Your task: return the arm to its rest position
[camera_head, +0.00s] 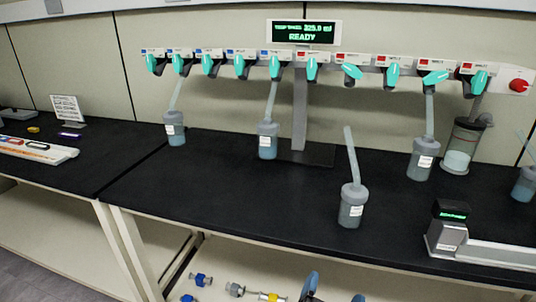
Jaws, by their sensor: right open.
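My right gripper (334,292) shows only at the bottom edge, right of the middle. Its two blue-grey fingertips stand apart with nothing between them. They are in front of and below the black bench top (250,205), clear of the vessels. The rest of that arm is out of the frame. My left gripper is not in view.
A freeze dryer manifold (300,58) with several teal valves spans the back; its display (303,32) reads READY. Several flasks hang or stand along it. A loose flask (351,205) stands upright near the front. A scale-like device (449,237) is at right; lower shelf holds fittings.

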